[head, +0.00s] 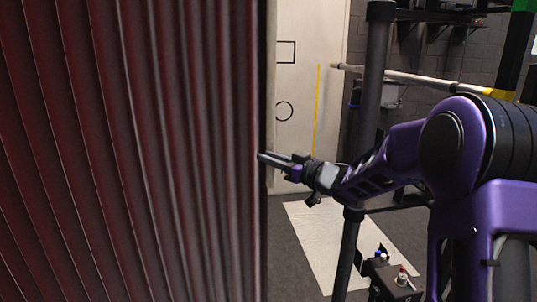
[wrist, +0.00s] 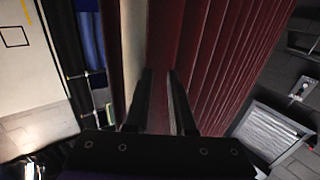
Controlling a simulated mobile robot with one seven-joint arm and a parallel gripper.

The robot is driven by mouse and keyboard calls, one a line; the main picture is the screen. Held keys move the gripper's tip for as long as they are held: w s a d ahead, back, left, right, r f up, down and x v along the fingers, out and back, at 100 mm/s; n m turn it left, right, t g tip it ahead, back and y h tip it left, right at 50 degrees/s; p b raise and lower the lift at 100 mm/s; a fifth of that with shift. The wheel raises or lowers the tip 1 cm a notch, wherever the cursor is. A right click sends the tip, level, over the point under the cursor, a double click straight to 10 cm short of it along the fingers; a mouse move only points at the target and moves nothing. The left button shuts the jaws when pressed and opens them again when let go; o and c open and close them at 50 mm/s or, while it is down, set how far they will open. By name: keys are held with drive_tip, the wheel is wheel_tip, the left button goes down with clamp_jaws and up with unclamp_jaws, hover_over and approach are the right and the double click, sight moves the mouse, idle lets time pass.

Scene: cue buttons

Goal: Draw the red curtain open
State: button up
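The red pleated curtain (head: 130,150) fills the left half of the head view, and its right edge hangs beside a bright opening. My gripper (head: 263,157) reaches in from the right, with its fingertips at that edge. In the wrist view the curtain (wrist: 225,55) rises ahead of my gripper (wrist: 162,73). The two dark fingers stand apart, with a gap between them. The curtain's near edge shows between and just beyond the fingertips. I cannot tell whether the fingers touch it.
A pale wall panel (head: 305,90) with a square, a circle and a yellow line stands behind the opening. A dark post (head: 372,80) rises right of it. A white mat (head: 335,235) lies on the floor, with a small button box (head: 393,282) in front.

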drive_tip(key=p+v, duration=0.2)
drive_tip(key=v, duration=1.4)
drive_tip(key=shift+d+r, duration=0.3)
drive_tip(key=shift+d, duration=0.2)
idle(0.3)
drive_tip(key=shift+d, duration=0.1)
idle(0.4)
drive_tip(key=v, duration=1.7)
drive_tip(key=shift+s, duration=0.25)
drive_tip(key=shift+w, duration=0.1)
